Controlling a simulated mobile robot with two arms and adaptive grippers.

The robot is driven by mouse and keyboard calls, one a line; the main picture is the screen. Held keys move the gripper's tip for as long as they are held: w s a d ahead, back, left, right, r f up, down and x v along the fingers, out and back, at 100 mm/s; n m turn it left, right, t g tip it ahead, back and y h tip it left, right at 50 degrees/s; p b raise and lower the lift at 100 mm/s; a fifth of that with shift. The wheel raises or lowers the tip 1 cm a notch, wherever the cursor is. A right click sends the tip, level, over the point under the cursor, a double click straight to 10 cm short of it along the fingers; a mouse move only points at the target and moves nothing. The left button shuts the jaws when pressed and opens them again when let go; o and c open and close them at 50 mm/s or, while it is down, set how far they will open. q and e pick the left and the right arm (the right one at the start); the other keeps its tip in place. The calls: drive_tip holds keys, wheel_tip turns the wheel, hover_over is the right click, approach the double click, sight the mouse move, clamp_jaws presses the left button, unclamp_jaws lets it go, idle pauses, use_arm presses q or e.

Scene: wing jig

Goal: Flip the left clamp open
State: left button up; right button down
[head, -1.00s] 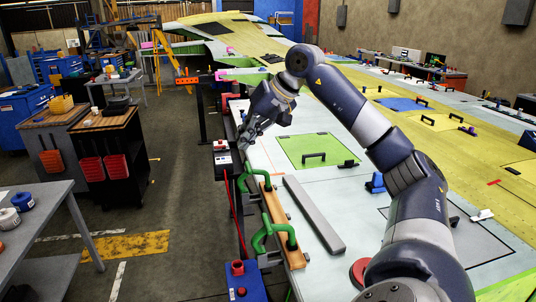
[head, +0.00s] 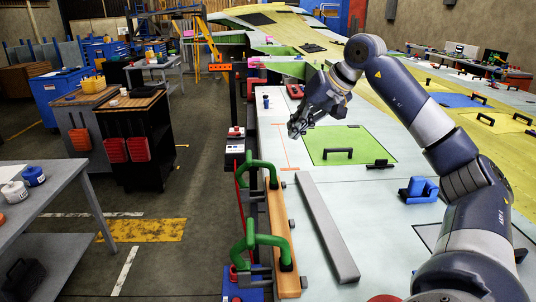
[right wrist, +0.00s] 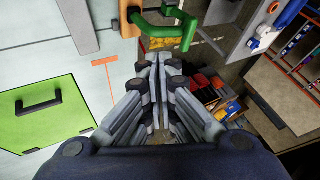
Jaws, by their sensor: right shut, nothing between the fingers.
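Two green clamps sit along the near-left edge of the wing on an orange-brown strip (head: 279,220). The farther clamp (head: 250,166) and the nearer clamp (head: 249,240) both show arched green handles. A green clamp handle also shows at the top of the right wrist view (right wrist: 166,30), beyond the fingertips. My right gripper (head: 295,128) is shut and empty. It hangs over the pale wing surface, beyond and to the right of the farther clamp, apart from it. In the right wrist view its fingers (right wrist: 158,62) point toward the wing's edge. My left gripper is not in view.
A long grey bar (head: 328,228) lies on the wing beside the strip. A green panel with a black handle (head: 338,152) and a blue block (head: 419,190) lie farther right. A red-and-white box (head: 235,146) stands off the wing's edge. Carts stand left across the floor.

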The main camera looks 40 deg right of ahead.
drive_tip(key=p+x, duration=0.1)
drive_tip(key=x, duration=0.2)
drive_tip(key=a+p+x, duration=0.1)
drive_tip(key=x, duration=0.3)
drive_tip(key=w+r+p+x, duration=0.1)
drive_tip(key=x, duration=0.3)
drive_tip(key=shift+w+a, duration=0.2)
drive_tip(key=shift+a, duration=0.2)
drive_tip(key=shift+w+a+f+p, duration=0.1)
drive_tip(key=shift+w+a+p, duration=0.3)
drive_tip(key=shift+a+p, duration=0.15)
drive_tip(key=shift+w+a+r, duration=0.2)
drive_tip(key=shift+a, duration=0.1)
